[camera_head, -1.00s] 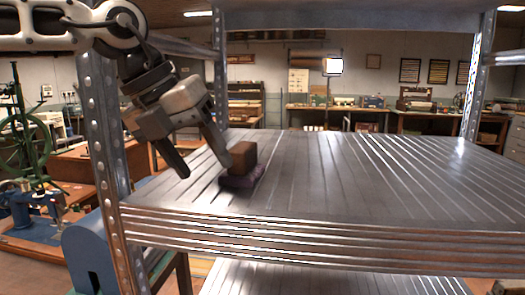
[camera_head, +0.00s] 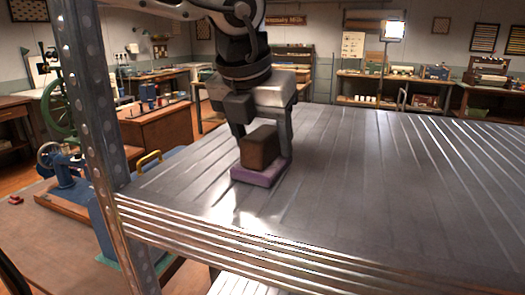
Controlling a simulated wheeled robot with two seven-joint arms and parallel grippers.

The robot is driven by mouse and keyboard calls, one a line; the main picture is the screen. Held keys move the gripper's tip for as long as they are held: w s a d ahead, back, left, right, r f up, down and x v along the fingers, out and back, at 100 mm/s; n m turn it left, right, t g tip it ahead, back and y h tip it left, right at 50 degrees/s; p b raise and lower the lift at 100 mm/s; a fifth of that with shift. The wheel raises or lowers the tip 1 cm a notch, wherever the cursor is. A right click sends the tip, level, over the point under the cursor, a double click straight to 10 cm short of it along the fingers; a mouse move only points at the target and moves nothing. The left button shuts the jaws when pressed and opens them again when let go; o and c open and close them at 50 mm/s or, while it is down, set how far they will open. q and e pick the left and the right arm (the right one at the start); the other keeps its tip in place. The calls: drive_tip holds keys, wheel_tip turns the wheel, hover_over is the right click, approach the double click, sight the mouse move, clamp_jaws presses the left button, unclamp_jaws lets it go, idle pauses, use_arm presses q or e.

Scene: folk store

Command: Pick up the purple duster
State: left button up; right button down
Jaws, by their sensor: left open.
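The purple duster (camera_head: 262,173) lies on the metal shelf, with a brown block-shaped handle (camera_head: 259,148) on top of a flat purple pad. My left gripper (camera_head: 262,153) reaches down from above with its fingers apart, one finger to the left of the brown block and the other at its right side. The left finger is partly hidden behind the block, so I cannot tell whether either finger touches it. The duster rests flat on the shelf. My right gripper is not in view.
The ribbed metal shelf (camera_head: 375,180) is bare around the duster, with free room to the right. A perforated metal upright (camera_head: 95,120) stands at its left front corner. Workbenches with tools stand well behind.

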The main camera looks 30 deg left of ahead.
sight(266, 130)
use_arm(q)
drive_tip(key=shift+f, duration=0.1)
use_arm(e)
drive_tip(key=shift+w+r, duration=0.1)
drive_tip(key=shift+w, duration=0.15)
use_arm(q)
drive_tip(key=c, duration=1.1)
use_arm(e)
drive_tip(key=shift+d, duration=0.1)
use_arm(q)
drive_tip(key=shift+w, duration=0.1)
